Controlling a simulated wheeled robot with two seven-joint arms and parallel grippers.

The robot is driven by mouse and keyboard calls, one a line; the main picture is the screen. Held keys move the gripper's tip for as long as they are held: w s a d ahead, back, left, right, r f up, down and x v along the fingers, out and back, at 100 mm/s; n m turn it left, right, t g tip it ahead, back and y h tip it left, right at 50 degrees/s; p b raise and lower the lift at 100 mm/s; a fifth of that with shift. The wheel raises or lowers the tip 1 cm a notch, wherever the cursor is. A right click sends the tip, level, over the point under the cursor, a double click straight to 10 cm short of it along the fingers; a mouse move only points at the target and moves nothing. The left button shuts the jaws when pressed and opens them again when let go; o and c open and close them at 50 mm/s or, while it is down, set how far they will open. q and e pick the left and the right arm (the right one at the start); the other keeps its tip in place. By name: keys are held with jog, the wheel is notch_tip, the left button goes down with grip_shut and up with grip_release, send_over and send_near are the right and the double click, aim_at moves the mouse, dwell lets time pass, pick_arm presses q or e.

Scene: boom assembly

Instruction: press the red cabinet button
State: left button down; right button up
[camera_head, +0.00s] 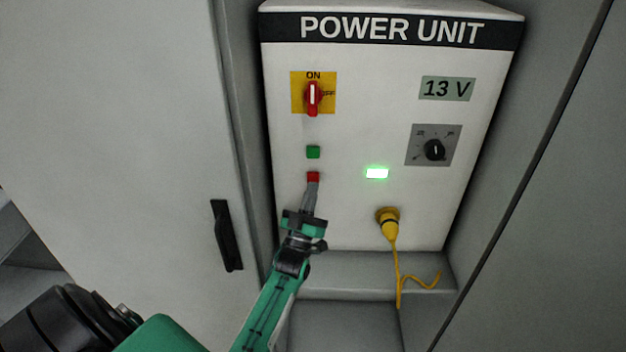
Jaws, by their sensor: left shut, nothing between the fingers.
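The red button (313,176) is on the front of the white power unit (350,130), below a green button (313,152). My left gripper (312,186) is shut and empty, its fingertips at the lower edge of the red button. They overlap it in this view; I cannot tell whether they touch it or whether it is pushed in. My right gripper is not in view.
A red rotary switch (313,97) on a yellow plate points to ON. A display (447,89) reads 13 V, above a black knob (434,150). A green light (377,173) is lit. A yellow plug (388,222) with a cable sits right of my gripper. An open door (120,120) stands left.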

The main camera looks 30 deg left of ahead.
pick_arm(q)
jog(key=shift+w, duration=0.1)
dwell(0.5)
jog(key=shift+w+a+b, duration=0.2)
jog(key=shift+w+b, duration=0.1)
jog(key=shift+w+a+b, duration=0.25)
jog(key=shift+w+b, duration=0.1)
dwell(0.8)
jog(key=shift+s+d+p, duration=0.3)
jog(key=shift+s+d, duration=0.15)
jog(key=shift+s, duration=0.3)
